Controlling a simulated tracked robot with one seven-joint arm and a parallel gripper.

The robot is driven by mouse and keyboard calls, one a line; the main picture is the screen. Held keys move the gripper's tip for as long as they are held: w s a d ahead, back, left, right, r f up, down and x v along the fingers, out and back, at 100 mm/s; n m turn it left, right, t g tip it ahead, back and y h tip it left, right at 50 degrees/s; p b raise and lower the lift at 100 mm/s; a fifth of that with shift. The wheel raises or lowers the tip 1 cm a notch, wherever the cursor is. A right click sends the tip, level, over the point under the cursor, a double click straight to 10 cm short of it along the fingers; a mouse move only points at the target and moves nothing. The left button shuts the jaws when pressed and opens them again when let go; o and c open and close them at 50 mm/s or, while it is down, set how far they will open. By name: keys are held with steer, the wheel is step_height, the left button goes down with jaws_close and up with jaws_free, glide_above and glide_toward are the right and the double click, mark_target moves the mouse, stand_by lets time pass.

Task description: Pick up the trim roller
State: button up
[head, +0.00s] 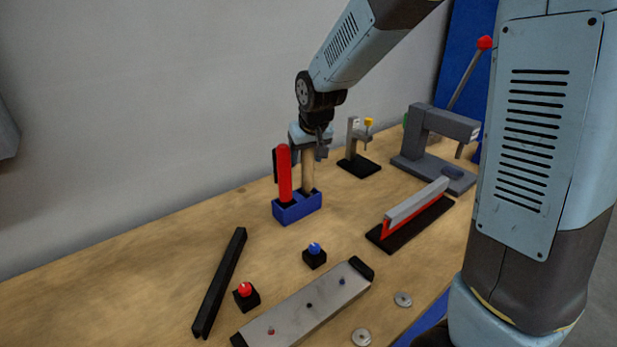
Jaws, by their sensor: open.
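A blue two-slot holder (299,207) stands on the bench with two upright handles in it. The left handle is red (284,172) and the right one is plain wood (308,172). The working ends of both tools are hidden, so I cannot tell which is the trim roller. My gripper (314,151) points down at the top of the wooden handle, with its jaws open. The fingers look to be at or around that top, but I cannot tell whether they touch it. A dark part shows just behind the red handle.
A grey press (430,135) with a red-knobbed lever and a small clamp stand (359,163) stand behind. A red-and-grey bar fixture (412,212) is at right. A metal plate (305,307), black channel (219,283), red knob (244,290) and blue knob (314,251) lie in front. The left bench is clear.

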steer(key=shift+c, duration=0.3)
steer(key=c, duration=1.1)
steer(key=shift+o, duration=0.2)
steer(key=shift+r, duration=0.15)
